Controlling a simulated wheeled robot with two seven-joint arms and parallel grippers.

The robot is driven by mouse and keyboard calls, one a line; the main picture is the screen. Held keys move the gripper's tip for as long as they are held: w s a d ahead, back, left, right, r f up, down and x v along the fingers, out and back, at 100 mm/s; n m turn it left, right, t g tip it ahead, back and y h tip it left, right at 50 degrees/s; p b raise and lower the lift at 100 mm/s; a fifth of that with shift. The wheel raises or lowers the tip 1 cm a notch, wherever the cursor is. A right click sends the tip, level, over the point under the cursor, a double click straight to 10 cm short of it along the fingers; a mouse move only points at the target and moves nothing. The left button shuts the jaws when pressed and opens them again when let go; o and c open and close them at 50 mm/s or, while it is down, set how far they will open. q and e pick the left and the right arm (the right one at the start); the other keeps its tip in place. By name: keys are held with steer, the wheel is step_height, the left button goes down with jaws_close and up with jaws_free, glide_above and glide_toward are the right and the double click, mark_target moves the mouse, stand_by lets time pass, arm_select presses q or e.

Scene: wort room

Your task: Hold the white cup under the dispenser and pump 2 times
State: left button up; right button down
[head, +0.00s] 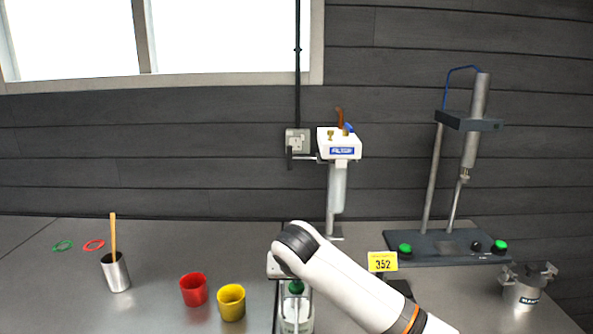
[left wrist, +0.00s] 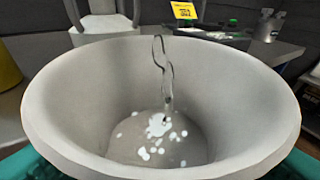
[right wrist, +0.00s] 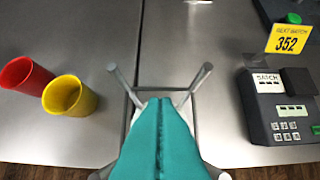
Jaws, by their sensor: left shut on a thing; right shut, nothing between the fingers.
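The white cup (left wrist: 60,110) fills the left wrist view, upright with its open mouth toward the camera. My left gripper (left wrist: 165,165) is shut on it, with teal fingers on both sides. A thin clear stream falls into the cup, where liquid and white bubbles lie at the bottom. In the head view the dispenser (head: 297,318) is a pale upright body with a green part on top, partly hidden by my right arm. My right gripper (right wrist: 160,130) is shut and empty over the dispenser, hiding most of it in the right wrist view. The dispenser's spout is not clear.
A red cup (head: 194,290) and yellow cup (head: 231,302) stand left of the dispenser. A metal pot with a stick (head: 116,272) is farther left. A keypad device (right wrist: 280,110) and yellow 352 sign (head: 382,262) are to the right. The back-left bench is mostly clear.

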stand_by(0.3)
steer(key=shift+r, duration=1.4)
step_height(320, 180, up, 6)
stand_by(0.3)
arm_select(q)
steer(key=shift+s, duration=0.1)
arm_select(e)
steer(key=shift+r, duration=0.1)
stand_by(0.7)
